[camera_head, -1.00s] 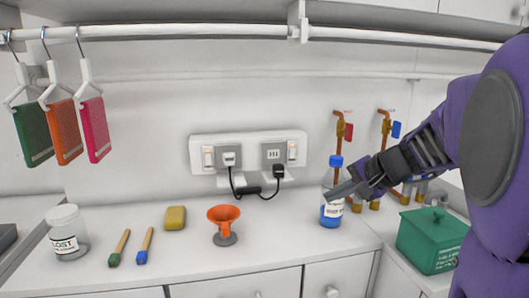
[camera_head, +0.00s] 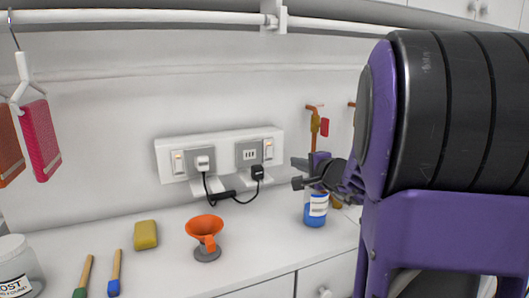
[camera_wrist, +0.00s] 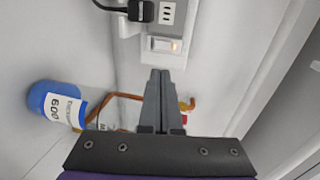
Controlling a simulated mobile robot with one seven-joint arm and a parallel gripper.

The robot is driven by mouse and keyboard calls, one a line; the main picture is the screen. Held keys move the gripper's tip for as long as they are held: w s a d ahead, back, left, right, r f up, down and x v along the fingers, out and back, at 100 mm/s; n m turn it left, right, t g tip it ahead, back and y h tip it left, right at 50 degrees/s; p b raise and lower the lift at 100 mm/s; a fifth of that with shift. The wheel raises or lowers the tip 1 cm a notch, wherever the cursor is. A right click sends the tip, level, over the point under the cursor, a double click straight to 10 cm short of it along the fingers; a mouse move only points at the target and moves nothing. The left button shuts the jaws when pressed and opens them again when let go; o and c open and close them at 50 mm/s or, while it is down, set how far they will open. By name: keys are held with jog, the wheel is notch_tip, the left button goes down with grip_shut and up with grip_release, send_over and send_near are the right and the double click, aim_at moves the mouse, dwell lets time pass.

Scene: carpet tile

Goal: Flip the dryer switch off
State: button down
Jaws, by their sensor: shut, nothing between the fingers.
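A white socket panel (camera_head: 220,136) is fixed to the back wall, with two sockets and two rocker switches. The left switch (camera_head: 179,161) and the right switch (camera_head: 268,149) each show a small orange light. Black-corded plugs sit in both sockets; I cannot tell which feeds a dryer. My gripper (camera_head: 296,172) is shut and empty, just right of the panel in the head view. In the wrist view my closed fingertips (camera_wrist: 161,72) point at the right switch (camera_wrist: 164,45), lit at its right part, a little short of it. I cannot tell the exact gap.
Copper pipes with a red valve (camera_head: 324,126) rise at right. The wall above the panel is clear.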

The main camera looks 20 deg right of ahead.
jog(key=shift+d, duration=0.1)
jog(key=p, duration=0.2)
send_near(271, 150)
jog(key=w, duration=0.2)
jog(key=w+f, duration=0.1)
jog(key=w, duration=0.2)
jog(key=shift+w+f, duration=0.1)
jog(key=shift+w, duration=0.55)
jog(key=shift+w+a+r+p, duration=0.25)
jog(key=shift+r+p, duration=0.15)
jog(key=shift+p, duration=0.4)
jog(key=shift+f+g, duration=0.3)
jog(key=shift+f, duration=0.05)
